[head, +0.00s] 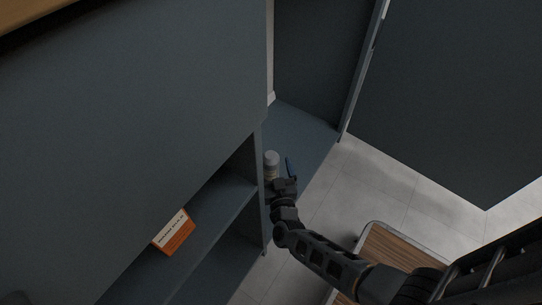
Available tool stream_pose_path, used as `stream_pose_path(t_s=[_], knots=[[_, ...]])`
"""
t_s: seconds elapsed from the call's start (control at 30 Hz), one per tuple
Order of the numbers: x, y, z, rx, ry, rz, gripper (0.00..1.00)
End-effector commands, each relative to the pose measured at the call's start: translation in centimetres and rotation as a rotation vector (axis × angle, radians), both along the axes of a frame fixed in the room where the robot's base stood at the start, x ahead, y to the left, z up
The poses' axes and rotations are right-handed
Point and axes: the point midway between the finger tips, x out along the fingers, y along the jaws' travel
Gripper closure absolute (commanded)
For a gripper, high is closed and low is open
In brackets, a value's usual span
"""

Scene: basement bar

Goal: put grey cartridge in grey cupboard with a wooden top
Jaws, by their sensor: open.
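The grey cupboard (150,120) fills the left of the head view, with a strip of its wooden top (40,14) at the upper left corner. Its section in the middle is open, showing a blue-grey bottom panel (318,140). A small grey cylinder with a pale label, apparently the grey cartridge (271,160), stands upright on this panel near the divider. My gripper (283,184) is open, just in front of the cylinder. The cylinder's lower part is close to the gripper; I cannot tell whether they touch.
An orange and white box (174,232) sits on a shelf at left. A large grey door panel (450,100) stands at right. A wood-topped piece with a grey rim (385,250) is below my arm. Tiled floor (380,185) shows between.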

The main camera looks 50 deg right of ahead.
Motion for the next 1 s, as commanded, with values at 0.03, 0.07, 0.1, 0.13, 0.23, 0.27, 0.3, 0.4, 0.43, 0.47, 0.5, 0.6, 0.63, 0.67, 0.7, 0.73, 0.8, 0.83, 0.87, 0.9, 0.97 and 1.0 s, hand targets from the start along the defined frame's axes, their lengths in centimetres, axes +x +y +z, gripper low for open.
stream_pose_path(t_s=[0.03, 0.07, 0.1, 0.13, 0.23, 0.27, 0.3, 0.4, 0.43, 0.47, 0.5, 0.6, 0.63, 0.67, 0.7, 0.73, 0.8, 0.83, 0.87, 0.9, 0.97, 1.0], knots=[[-0.9, 0.9, 0.3, 0.002, 0.004, 0.002, 0.09], [-1.4, 1.3, 0.3, 0.002, 0.004, 0.002, 0.09], [-2.0, 1.8, 0.3, 0.002, 0.002, 0.001, 0.09], [-2.4, 2.3, 0.3, 0.003, 0.003, 0.001, 0.09], [-3.7, 3.5, 0.2, 0.003, 0.002, 0.001, 0.09], [-4.1, 3.8, 0.2, 0.002, 0.001, 0.0, 0.09], [-4.5, 4.2, 0.1, 0.003, 0.002, 0.0, 0.09], [-5.2, 4.9, 0.1, 0.001, 0.0, 0.0, 0.09], [-5.4, 5.0, 0.1, 0.001, 0.0, 0.0, 0.09], [-5.5, 5.1, 0.1, 0.001, 0.0, 0.0, 0.09], [-5.6, 5.2, 0.1, 0.001, 0.0, 0.0, 0.09], [-5.8, 5.4, 0.0, 0.001, -0.001, 0.0, 0.09], [-5.8, 5.4, 0.0, 0.001, -0.001, 0.0, 0.09], [-5.8, 5.4, 0.0, 0.001, -0.001, 0.0, 0.09], [-5.8, 5.4, 0.0, 0.001, -0.001, 0.0, 0.09], [-5.8, 5.4, 0.0, 0.001, -0.001, 0.0, 0.09], [-5.8, 5.4, 0.0, 0.001, -0.001, 0.0, 0.09], [-5.8, 5.4, 0.0, 0.001, -0.001, 0.0, 0.09], [-5.8, 5.4, 0.0, 0.001, -0.001, 0.0, 0.09], [-5.8, 5.4, 0.0, 0.001, -0.001, 0.0, 0.09], [-5.8, 5.4, 0.0, 0.001, -0.001, 0.0, 0.09], [-5.7, 5.4, 0.0, 0.001, -0.001, 0.0, 0.09]])
